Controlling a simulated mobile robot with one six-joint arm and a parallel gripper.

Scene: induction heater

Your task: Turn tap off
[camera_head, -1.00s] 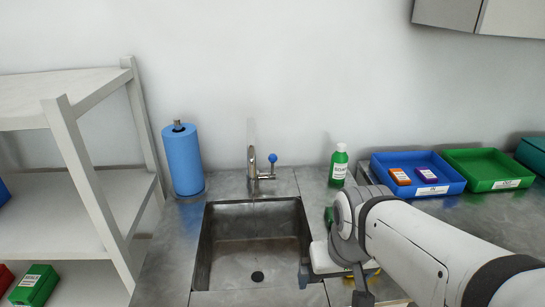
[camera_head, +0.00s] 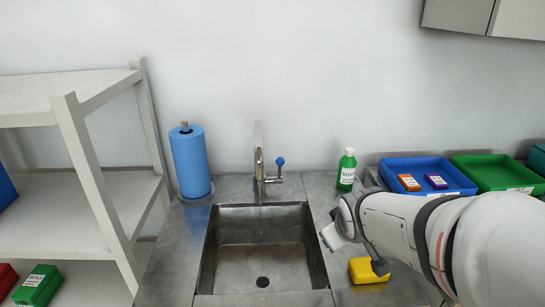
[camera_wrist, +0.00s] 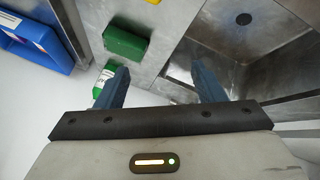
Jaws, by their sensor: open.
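The tap (camera_head: 260,174) is a slim metal faucet behind the sink (camera_head: 210,240). Its lever ends in a blue ball knob (camera_head: 280,161), raised on the tap's right side. A thin line under the spout may be water; I cannot be sure. My gripper (camera_wrist: 160,86) is open, with nothing between its two blue-grey fingers in the wrist view. In the head view my wrist is right of the sink, nearer than the tap and apart from it; the fingers are not clear there. The tap does not show in the wrist view.
A green soap bottle (camera_head: 346,171) stands right of the tap. A yellow block (camera_head: 368,270) and a green block (camera_wrist: 125,43) lie on the right counter. A blue bin (camera_head: 455,188) and green bin (camera_head: 500,170) stand farther right. A blue paper roll (camera_head: 189,162) is left.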

